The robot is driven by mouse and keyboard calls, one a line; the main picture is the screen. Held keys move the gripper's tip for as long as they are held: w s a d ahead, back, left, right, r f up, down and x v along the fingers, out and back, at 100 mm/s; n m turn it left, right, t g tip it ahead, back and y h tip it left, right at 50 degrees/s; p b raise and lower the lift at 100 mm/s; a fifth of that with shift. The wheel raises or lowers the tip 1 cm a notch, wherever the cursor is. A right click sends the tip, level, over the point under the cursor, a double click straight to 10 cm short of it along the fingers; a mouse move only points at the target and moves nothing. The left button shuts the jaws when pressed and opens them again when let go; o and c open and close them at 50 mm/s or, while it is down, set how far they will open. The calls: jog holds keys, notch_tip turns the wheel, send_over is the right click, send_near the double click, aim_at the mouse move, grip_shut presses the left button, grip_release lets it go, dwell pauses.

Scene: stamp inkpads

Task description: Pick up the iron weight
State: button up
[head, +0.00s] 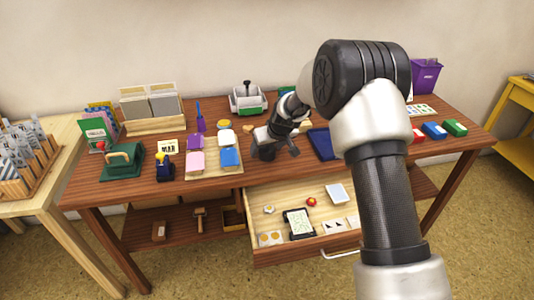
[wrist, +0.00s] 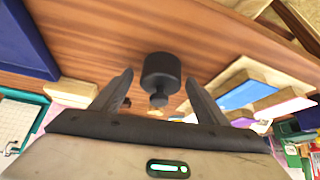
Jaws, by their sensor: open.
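The iron weight (wrist: 161,71) is a dark grey cylinder with a small knob, standing on the brown wooden table in the wrist view. My gripper (wrist: 159,77) is open, with one finger on each side of the weight in that picture. I see clear gaps between the weight and both fingers, and cannot tell how far down the fingers reach. In the head view my gripper (head: 276,146) is low over the middle of the table. There the arm and gripper largely hide the weight, and I cannot pick it out.
A wooden board (head: 215,169) with coloured pads lies left of my gripper. A dark blue tray (head: 321,144) lies to its right. A green-and-white stamp holder (head: 248,102) stands behind. An open drawer (head: 262,200) with small items juts out in front, below the tabletop.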

grip_shut()
jog(key=shift+w+r, duration=0.1)
jog(key=shift+r, duration=0.1)
